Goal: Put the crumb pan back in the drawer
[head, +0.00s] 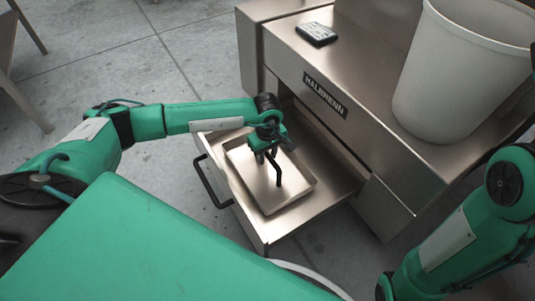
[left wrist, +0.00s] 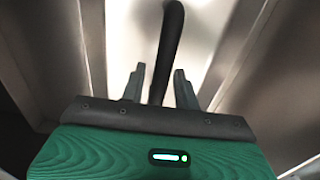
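The crumb pan (head: 292,198) is a shallow rectangular metal tray with an upright black handle (head: 277,168). It lies inside the pulled-out metal drawer (head: 327,190), which has a dark bar handle on its front. My left gripper (head: 265,157) is over the pan at the handle. In the left wrist view my left gripper (left wrist: 159,71) is open, with the black handle (left wrist: 166,45) between its fingers and a gap visible on each side. My right arm is at the right of the head view, but its gripper is out of view.
The metal cabinet (head: 380,150) above the drawer carries a large white bin (head: 450,80) and a small dark keypad-like device (head: 316,34). A dark furniture leg (head: 22,100) stands at the far left. The floor left of the cabinet is clear.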

